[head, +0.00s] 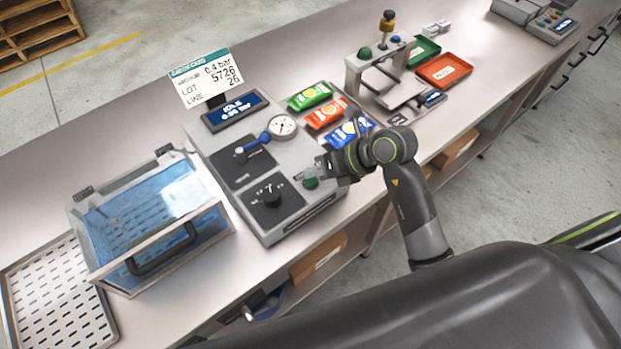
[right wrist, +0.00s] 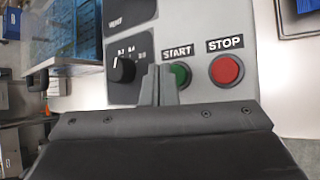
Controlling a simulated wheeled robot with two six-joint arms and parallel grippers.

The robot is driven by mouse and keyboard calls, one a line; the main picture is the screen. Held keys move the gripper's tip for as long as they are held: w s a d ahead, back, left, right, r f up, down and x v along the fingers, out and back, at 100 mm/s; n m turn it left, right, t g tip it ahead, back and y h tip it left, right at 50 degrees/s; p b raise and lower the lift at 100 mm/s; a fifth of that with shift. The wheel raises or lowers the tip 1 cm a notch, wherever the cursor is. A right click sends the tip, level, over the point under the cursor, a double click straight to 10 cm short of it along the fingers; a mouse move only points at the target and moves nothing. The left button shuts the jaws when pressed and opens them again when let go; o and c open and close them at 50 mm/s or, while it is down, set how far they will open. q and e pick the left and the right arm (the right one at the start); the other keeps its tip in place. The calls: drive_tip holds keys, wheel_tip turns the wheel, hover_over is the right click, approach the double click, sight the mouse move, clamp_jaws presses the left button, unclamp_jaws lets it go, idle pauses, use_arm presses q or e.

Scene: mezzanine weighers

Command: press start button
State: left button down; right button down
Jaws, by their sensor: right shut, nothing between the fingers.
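The green start button (right wrist: 181,72) is on the grey control panel, under a START label, in the right wrist view. It also shows in the head view (head: 311,183) at the panel's right edge, just by my fingertips. My right gripper (right wrist: 160,70) is shut and empty, its fingers covering part of the button's left side. In the head view the right gripper (head: 319,170) reaches in from the right over the panel edge. I cannot tell whether the fingertips touch the button. The red stop button (right wrist: 226,70) is to the right of it. My left gripper is not in view.
The panel carries a black knob (head: 269,195), a blue-handled valve (head: 254,143), a gauge (head: 283,126) and a display (head: 235,111) reading IDLE. A lidded clear chamber (head: 150,220) stands left. Colored packets (head: 325,112) and a press stand (head: 384,75) are behind and right.

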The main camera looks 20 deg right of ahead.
sight(316, 182)
drive_tip(key=shift+f, duration=0.15)
drive_tip(key=shift+f+b, duration=0.3)
drive_tip(key=shift+f+b, duration=0.35)
drive_tip(key=shift+f, duration=0.1)
idle(0.5)
drive_tip(key=shift+r, duration=0.15)
drive_tip(key=shift+r+p, duration=0.75)
drive_tip(key=shift+p, duration=0.05)
wheel_tip(316, 182, up, 5)
drive_tip(key=p, duration=0.4)
idle(0.4)
